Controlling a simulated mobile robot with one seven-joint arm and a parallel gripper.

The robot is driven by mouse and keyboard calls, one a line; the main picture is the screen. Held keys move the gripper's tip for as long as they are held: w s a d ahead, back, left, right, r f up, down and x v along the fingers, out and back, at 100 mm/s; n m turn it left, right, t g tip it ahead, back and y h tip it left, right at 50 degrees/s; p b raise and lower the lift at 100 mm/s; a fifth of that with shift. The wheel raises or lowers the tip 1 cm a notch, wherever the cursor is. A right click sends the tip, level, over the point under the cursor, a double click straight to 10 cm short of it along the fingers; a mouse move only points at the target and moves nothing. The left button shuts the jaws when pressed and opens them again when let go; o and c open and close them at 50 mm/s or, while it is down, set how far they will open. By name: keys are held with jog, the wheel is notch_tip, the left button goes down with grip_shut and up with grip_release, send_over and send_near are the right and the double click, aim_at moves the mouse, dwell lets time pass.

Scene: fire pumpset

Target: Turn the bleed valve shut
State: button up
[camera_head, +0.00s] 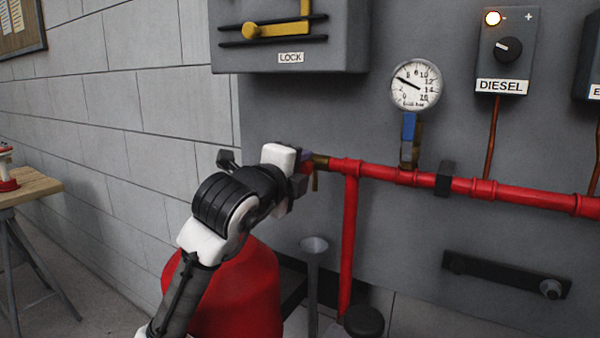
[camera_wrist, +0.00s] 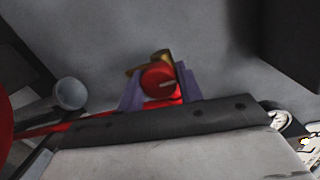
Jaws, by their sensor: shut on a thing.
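The bleed valve is at the left end of the red pipe (camera_head: 465,186). Its brass body (camera_head: 320,160) shows just right of my gripper in the head view. In the wrist view its round red knob (camera_wrist: 158,76) has a pale mark on its face, with brass (camera_wrist: 134,71) behind it. My gripper (camera_head: 304,162) is at the knob, and its two purplish fingers (camera_wrist: 160,88) stand on either side of it, shut on it. In the head view my gripper and wrist hide most of the knob.
A grey funnel (camera_head: 314,245) stands below the valve, left of a vertical red pipe (camera_head: 348,240). A pressure gauge (camera_head: 415,85) with a blue-handled valve (camera_head: 408,128) is to the right. A red rounded tank (camera_head: 240,295) is below my arm.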

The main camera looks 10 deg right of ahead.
jog(key=shift+f, duration=0.15)
dwell(0.3)
jog(key=o, duration=1)
jog(key=b+v, duration=0.1)
jog(key=v, duration=1.2)
jog(key=shift+s+a, duration=0.2)
jog(key=shift+s, duration=0.15)
